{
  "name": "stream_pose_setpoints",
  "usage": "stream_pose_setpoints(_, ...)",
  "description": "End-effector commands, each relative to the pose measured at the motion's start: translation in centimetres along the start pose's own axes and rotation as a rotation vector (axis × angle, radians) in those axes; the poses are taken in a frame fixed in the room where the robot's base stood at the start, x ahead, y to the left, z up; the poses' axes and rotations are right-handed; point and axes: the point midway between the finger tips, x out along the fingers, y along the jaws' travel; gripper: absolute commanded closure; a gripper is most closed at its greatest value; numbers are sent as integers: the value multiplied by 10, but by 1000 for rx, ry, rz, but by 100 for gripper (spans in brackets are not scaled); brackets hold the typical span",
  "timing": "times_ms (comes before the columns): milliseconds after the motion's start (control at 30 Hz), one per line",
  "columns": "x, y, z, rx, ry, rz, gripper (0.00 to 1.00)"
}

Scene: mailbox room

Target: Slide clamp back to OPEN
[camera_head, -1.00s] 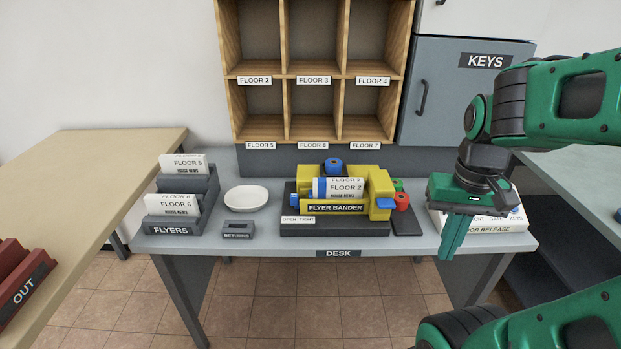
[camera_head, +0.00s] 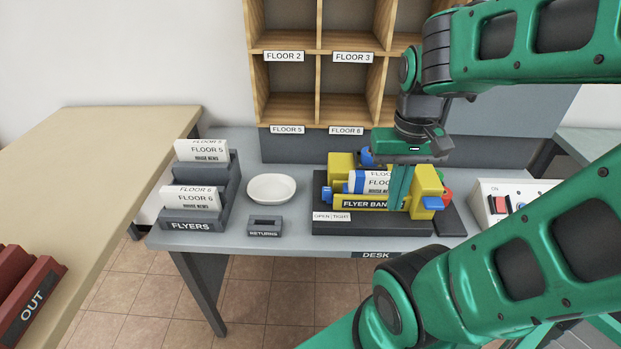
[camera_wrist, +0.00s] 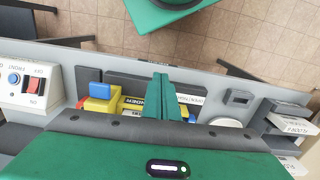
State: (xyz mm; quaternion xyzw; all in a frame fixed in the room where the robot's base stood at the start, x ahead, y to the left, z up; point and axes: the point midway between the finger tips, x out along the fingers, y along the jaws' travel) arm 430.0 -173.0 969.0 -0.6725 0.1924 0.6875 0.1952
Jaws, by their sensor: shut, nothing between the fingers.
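The yellow flyer bander (camera_head: 341,162) stands on a dark base on the desk, with a rolled white and blue flyer (camera_head: 357,182) labelled FLOOR in its cradle. A small blue knob (camera_head: 326,193) sits at its left end, above the OPEN and TIGHT labels (camera_head: 332,216); I cannot tell which label it matches. A blue tab (camera_head: 432,203) sticks out at its right end, and it also shows in the wrist view (camera_wrist: 99,90). My gripper (camera_head: 399,207) is shut and empty, pointing down at the bander's right half and hiding part of its name label. Contact is unclear.
A white dish (camera_head: 271,188) and the RETURNS holder (camera_head: 265,226) stand left of the bander, with the FLYERS rack (camera_head: 193,224) farther left. A switch panel (camera_head: 497,206) is at the right, partly behind my arm. Wooden pigeonholes (camera_head: 318,90) rise behind the desk.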

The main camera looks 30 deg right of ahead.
Motion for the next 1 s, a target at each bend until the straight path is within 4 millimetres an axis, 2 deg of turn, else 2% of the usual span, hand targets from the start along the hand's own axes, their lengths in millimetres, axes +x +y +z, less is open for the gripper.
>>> stream_pose_setpoints(333,0,0,0,2,0,0,100)
stream_pose_setpoints(400,-5,6,8,15,11,-4,100)
stream_pose_setpoints(500,-8,1,1,85,8,15,100)
stream_pose_setpoints(567,-10,-2,-9,159,4,35,100)
stream_pose_setpoints(767,-15,-22,-57,542,23,130,100)
stream_pose_setpoints(1000,-10,-66,-116,1030,114,220,100)
